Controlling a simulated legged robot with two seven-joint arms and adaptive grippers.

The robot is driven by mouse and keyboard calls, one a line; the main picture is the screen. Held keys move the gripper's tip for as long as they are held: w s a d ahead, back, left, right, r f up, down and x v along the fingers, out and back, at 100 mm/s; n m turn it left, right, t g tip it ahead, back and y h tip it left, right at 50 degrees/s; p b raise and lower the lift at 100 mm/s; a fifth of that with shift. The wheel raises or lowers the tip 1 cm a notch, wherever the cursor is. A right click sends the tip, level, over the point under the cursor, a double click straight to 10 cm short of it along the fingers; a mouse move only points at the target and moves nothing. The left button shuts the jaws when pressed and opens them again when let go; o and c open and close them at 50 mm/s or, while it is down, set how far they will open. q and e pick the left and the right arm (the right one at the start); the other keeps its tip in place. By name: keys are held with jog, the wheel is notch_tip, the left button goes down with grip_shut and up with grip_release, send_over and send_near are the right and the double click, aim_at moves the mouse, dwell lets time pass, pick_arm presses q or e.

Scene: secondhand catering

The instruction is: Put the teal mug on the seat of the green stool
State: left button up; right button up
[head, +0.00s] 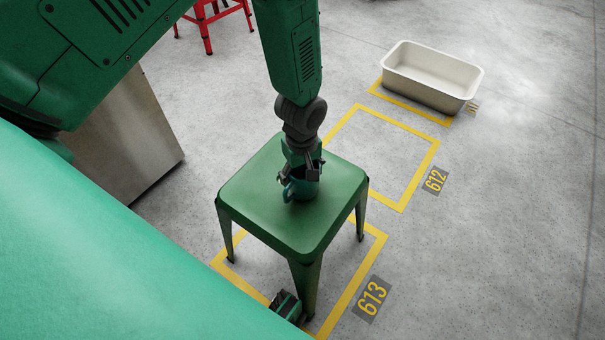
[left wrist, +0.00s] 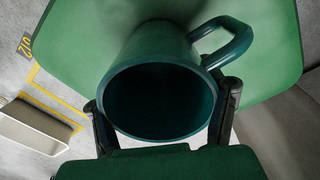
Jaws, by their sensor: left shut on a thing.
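The teal mug (head: 303,189) is upright at the middle of the green stool's seat (head: 258,211) in the head view. My left gripper (head: 301,177) points down from above and is shut on the mug. In the left wrist view the mug (left wrist: 158,98) shows its open, empty mouth between the two fingers, with its handle at the upper right. The stool seat (left wrist: 262,50) lies behind it. I cannot tell whether the mug's base touches the seat.
A cream rectangular tub (head: 432,76) stands on the floor at the upper right. Yellow floor outlines marked 612 and 613 (head: 371,299) lie around and beyond the stool. A steel cabinet (head: 128,135) is at the left and a red stool (head: 208,28) at the back. Floor at the right is clear.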

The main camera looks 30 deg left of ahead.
pick_arm(q)
jog(key=shift+f, duration=0.1)
jog(key=o, duration=1.6)
jog(key=shift+a, duration=0.1)
jog(key=shift+o, duration=0.6)
jog(key=shift+a, duration=0.1)
notch_tip(320, 180, up, 12)
jog(key=p, duration=0.5)
jog(key=s+f+m, duration=0.2)
jog(key=s, duration=0.1)
jog(key=s+a+f+m, duration=0.1)
jog(key=s+f+m, duration=0.1)
jog(key=s+f, duration=0.1)
jog(key=s+f+m, duration=0.1)
jog(key=s+f, duration=0.1)
jog(key=s, duration=0.3)
jog(key=shift+s+a+f+m, duration=0.25)
jog(key=shift+a+f+m, duration=0.15)
jog(key=s+a+f+m, duration=0.1)
jog(key=s+f+m, duration=0.1)
jog(key=s+m, duration=0.4)
jog(key=s, duration=0.5)
jog(key=shift+s+a+m, duration=0.2)
jog(key=shift+a+m, duration=0.1)
jog(key=shift+a, duration=0.05)
